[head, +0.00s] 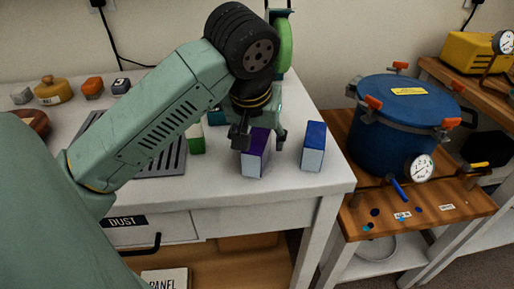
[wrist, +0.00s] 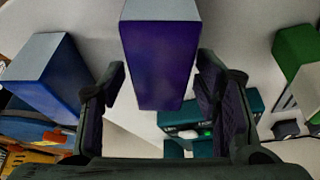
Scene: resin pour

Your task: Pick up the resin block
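The task's resin block is not marked by name; several two-coloured blocks stand on the white table. A purple block with pale faces (head: 255,155) stands near the front edge, below my gripper (head: 261,138). In the wrist view the purple block (wrist: 160,60) reaches in between the two fingertips of my gripper (wrist: 162,75). The fingers are open, one on each side, with a gap at the left; contact at the right is hard to judge. A blue block (head: 314,146) stands to the right, and shows at left in the wrist view (wrist: 47,75).
A green block (head: 195,138) and a teal item (head: 216,116) stand close behind and left. A slotted grey plate (head: 165,160) lies further left. A blue pressure pot (head: 397,125) stands on a separate wooden bench at right. The table's front edge is close.

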